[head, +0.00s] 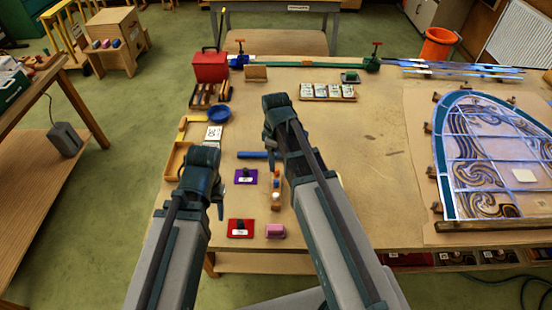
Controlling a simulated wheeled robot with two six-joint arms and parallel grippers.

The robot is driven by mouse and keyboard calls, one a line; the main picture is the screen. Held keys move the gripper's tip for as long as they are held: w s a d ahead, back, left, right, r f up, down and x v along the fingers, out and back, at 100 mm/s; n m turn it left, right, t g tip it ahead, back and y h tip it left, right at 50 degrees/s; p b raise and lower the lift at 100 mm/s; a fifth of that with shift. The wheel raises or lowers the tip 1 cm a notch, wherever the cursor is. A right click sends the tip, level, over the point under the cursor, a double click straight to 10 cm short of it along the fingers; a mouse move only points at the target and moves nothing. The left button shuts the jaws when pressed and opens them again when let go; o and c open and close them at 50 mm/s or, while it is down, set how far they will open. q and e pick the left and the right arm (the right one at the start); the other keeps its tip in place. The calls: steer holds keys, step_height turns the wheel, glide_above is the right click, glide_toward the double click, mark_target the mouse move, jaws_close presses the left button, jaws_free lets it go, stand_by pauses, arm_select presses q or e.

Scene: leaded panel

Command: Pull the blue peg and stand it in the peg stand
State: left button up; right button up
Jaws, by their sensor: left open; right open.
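My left gripper (218,204) hangs below its wrist at the left edge of the table. It is open, with nothing seen in it. My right gripper (268,140) is mostly hidden behind its own wrist over the middle left of the table. It is open. A narrow wooden piece (275,203) lies just left of my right arm, with small blue, white and orange parts on it. A small blue part (276,183) there may be the blue peg; I cannot tell for sure. A blue bar (252,155) lies flat near it, its right end by my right arm. I cannot make out which piece is the peg stand.
A purple mat (238,181), a red mat (232,234) and a pink block (275,231) lie between my arms. A blue bowl (219,114) and red box (210,67) stand farther back. The leaded panel (490,150) fills the right. The table's middle is clear.

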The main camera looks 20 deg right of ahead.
arm_select(q)
steer(key=shift+r+p, duration=0.4)
steer(key=shift+r, duration=0.55)
arm_select(e)
steer(key=shift+r, duration=0.9)
arm_select(q)
step_height(320, 180, down, 12)
steer(key=b, duration=1.2)
arm_select(e)
steer(key=s+a+f+m, duration=0.2)
steer(key=s+a+f, duration=0.1)
steer(key=s+f, duration=0.1)
steer(key=s+a+f+m, duration=0.2)
steer(key=s+a+f, duration=0.2)
steer(key=s, duration=0.1)
steer(key=s+a+f+m+h, duration=0.1)
steer(key=s+a+f+m, duration=0.1)
steer(key=s+a+f, duration=0.1)
steer(key=shift+s+a+f, duration=0.1)
steer(key=shift+s+f, duration=0.15)
steer(key=shift+s, duration=0.4)
steer(key=shift+s+a+f, duration=0.1)
steer(key=shift+s+f, duration=0.1)
steer(key=shift+s, duration=0.4)
arm_select(q)
steer(key=shift+a, duration=0.1)
arm_select(e)
steer(key=shift+a, duration=0.1)
